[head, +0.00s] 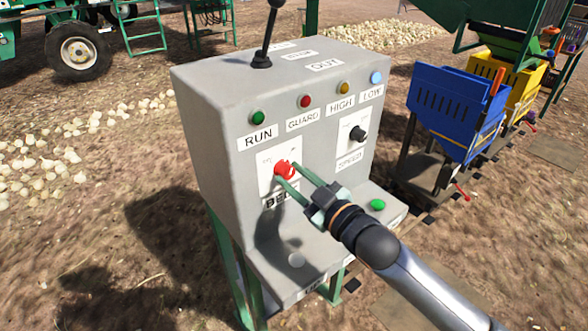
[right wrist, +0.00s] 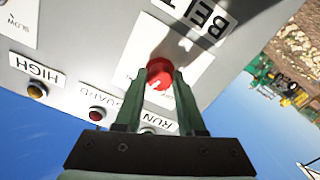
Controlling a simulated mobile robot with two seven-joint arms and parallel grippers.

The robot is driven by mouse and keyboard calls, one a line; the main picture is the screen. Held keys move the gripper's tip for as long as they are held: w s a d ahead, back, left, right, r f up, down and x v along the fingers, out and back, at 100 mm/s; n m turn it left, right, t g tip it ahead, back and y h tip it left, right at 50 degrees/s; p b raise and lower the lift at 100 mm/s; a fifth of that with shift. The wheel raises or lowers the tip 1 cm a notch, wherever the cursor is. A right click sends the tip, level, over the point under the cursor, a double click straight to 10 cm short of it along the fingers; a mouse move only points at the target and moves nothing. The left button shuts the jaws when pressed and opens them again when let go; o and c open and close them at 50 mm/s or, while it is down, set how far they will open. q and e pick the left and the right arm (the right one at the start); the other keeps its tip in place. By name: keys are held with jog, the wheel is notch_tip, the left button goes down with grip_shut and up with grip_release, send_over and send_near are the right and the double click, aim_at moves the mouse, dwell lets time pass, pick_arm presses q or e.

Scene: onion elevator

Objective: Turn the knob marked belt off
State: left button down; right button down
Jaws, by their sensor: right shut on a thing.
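The red belt knob (head: 285,169) sits on a white plate on the front of the grey control box (head: 215,130), above the partly covered BELT label (head: 275,200). My right gripper (head: 292,174) has its two green fingers on either side of the knob and is shut on it. In the right wrist view the red knob (right wrist: 160,73) shows between the fingertips (right wrist: 160,82), with the BELT label (right wrist: 195,18) beyond. The plate's small markings are partly hidden, and I cannot read the knob's setting. My left gripper is not in view.
A black speed knob (head: 357,133) sits right of the belt knob. RUN, GUARD, HIGH and LOW lamps line the top of the panel. A black lever (head: 268,35) stands on top. A green button (head: 377,205) is on the lower ledge. Blue (head: 455,105) and yellow bins stand at right.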

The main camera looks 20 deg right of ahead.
jog(key=n+p, duration=0.1)
jog(key=n, duration=0.1)
jog(key=n+p, duration=0.1)
jog(key=shift+r+n, duration=0.2)
jog(key=shift+n, duration=0.2)
jog(key=n+p, duration=0.1)
jog(key=n, duration=0.1)
jog(key=shift+n, duration=0.4)
jog(key=n+p, duration=0.1)
jog(key=n, duration=0.2)
jog(key=shift+p, duration=0.4)
jog(key=shift+n+p, duration=0.45)
jog(key=shift+n, duration=1.25)
jog(key=shift+f, duration=0.1)
jog(key=c, duration=0.5)
grip_release()
jog(key=shift+s+d, duration=0.1)
